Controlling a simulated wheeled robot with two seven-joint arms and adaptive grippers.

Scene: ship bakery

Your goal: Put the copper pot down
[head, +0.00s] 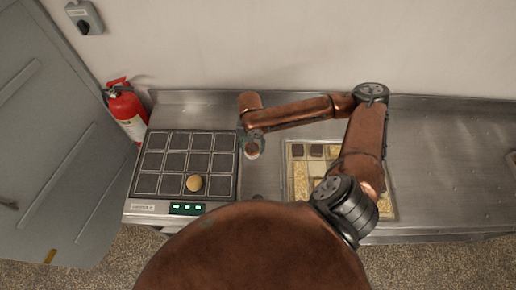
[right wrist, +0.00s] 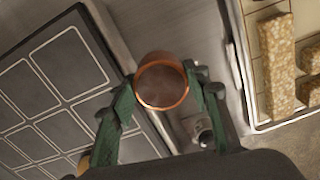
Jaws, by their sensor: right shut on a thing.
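The copper pot (right wrist: 162,82) is a small round vessel with a bright rim. In the right wrist view it sits between the green fingers of my right gripper (right wrist: 165,106), which is shut on it. In the head view the right gripper (head: 251,142) and the small copper pot (head: 253,150) are by the right edge of the dark griddle, over the steel strip between griddle and tray. I cannot tell whether the pot's base touches the counter. My left gripper is not in view.
The griddle (head: 160,160) has dark square plates; a round tan bun (head: 194,183) lies at its front. A shallow tray (head: 288,176) with brown and tan pieces is to the right. The steel counter (head: 450,170) is clear farther right. A red fire extinguisher (head: 126,108) stands left.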

